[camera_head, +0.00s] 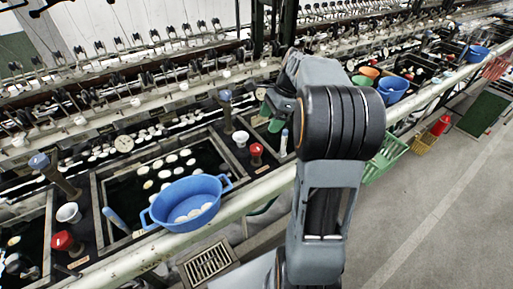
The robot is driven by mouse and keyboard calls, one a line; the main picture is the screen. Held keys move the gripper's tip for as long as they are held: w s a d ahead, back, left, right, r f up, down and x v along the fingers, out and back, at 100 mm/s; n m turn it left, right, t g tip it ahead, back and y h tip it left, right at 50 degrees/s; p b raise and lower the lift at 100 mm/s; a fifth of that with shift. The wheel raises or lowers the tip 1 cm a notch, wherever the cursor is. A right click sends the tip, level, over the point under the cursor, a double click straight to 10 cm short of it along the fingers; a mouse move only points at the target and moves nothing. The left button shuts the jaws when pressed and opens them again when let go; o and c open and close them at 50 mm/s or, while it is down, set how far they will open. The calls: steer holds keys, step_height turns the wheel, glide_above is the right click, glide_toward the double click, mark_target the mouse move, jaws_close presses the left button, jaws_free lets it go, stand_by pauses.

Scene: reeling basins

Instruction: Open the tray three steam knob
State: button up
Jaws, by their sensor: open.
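Several steam-type knobs stand along the basin edge, and no tray numbers are readable. A red knob (256,150) on a dark post stands just left of my arm. Another red knob (63,241) is at the lower left. Blue-topped valve handles (38,161) and (225,96) rise behind the basins. My gripper (270,105) is small and partly hidden by my arm links. It is open, above and behind the nearer red knob, apparently apart from it. I cannot tell which knob belongs to tray three.
A blue basket (187,203) with white cocoons sits on the front rail (245,199) by the dark water basin. A white cup (241,139) stands beside the nearer red knob. Green and yellow baskets hang right of my arm.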

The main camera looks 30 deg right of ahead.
mark_target(256, 147)
steer(key=x, duration=1.1)
steer(key=shift+a+f+b, duration=0.1)
steer(key=shift+f+b, duration=0.25)
steer(key=shift+b, duration=0.05)
steer(key=shift+c, duration=0.3)
steer(key=c, duration=0.9)
steer(key=shift+o, duration=0.2)
